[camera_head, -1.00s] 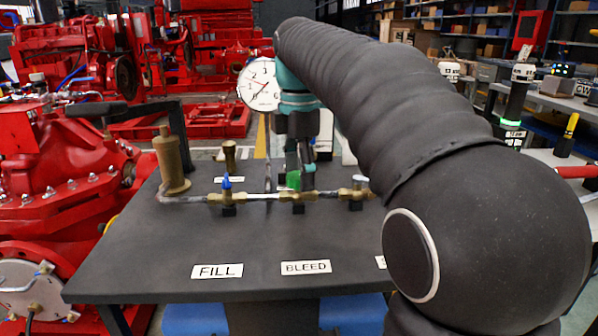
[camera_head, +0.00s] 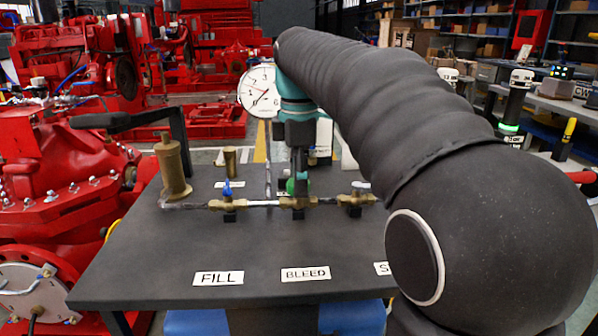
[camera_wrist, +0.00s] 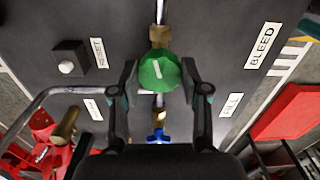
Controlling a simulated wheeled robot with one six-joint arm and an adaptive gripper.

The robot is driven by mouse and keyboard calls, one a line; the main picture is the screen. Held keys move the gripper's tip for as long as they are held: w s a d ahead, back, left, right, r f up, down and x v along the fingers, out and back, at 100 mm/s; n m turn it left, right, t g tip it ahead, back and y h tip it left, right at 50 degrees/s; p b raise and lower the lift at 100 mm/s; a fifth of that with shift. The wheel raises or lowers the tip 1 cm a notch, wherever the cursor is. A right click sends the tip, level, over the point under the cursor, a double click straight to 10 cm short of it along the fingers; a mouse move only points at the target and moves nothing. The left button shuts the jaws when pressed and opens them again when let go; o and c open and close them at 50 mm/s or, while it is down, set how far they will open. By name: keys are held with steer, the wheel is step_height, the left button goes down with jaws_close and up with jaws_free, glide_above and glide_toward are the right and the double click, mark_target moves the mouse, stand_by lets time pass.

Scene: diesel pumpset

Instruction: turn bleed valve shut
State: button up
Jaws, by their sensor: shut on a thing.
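The bleed valve has a round green knob with a white mark (camera_wrist: 160,70), set on the brass pipe line. In the wrist view my gripper (camera_wrist: 160,78) has one finger on each side of the knob and is shut on it. In the head view my gripper (camera_head: 298,178) reaches down onto the green knob (camera_head: 291,186), behind the BLEED label (camera_head: 305,273). My fingers partly hide the knob there.
The blue-handled fill valve (camera_head: 228,190) is left of the bleed valve, and another brass valve (camera_head: 355,198) is to its right. A brass cylinder (camera_head: 172,165) and black lever (camera_head: 100,121) stand at left. A dial gauge (camera_head: 258,92) stands behind. The front tabletop is clear.

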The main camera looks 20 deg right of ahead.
steer(key=m+p, duration=0.1)
steer(key=m, duration=0.3)
steer(key=shift+m, duration=0.3)
steer(key=m, duration=1)
steer(key=shift+m, duration=0.4)
steer(key=m, duration=0.5)
steer(key=shift+m, duration=0.4)
steer(key=o, duration=1.1)
steer(key=shift+o, duration=0.2)
steer(key=shift+r, duration=0.1)
